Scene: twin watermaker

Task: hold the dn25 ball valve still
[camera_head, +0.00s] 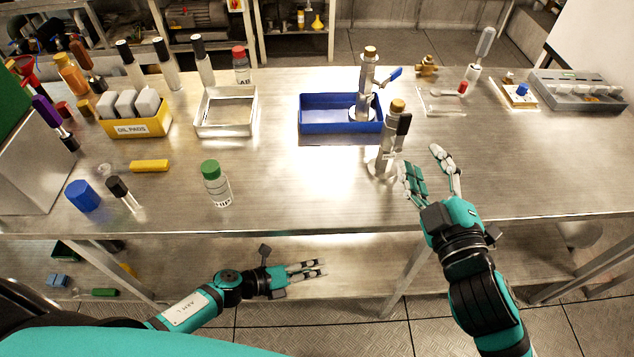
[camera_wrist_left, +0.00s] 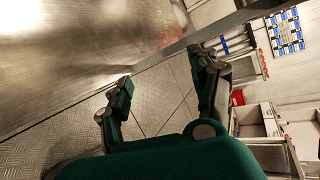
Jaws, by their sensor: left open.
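Two upright steel fittings with tan tops stand on the bench. One (camera_head: 367,75) has a blue lever and stands at the right end of the blue tray (camera_head: 340,126). The other (camera_head: 390,140) has a black part on its side and stands nearer, on bare metal. A small brass fitting (camera_head: 427,65) lies behind. I cannot tell which is the dn25 ball valve. My right gripper (camera_head: 420,158) is open and empty, just right of the nearer fitting. My left gripper (camera_head: 322,268) is open and empty, in front of the bench edge; its spread fingers show in the left wrist view (camera_wrist_left: 161,65).
A white tray (camera_head: 226,128) and yellow oil pads box (camera_head: 135,129) are behind. The front middle and right of the bench are clear.

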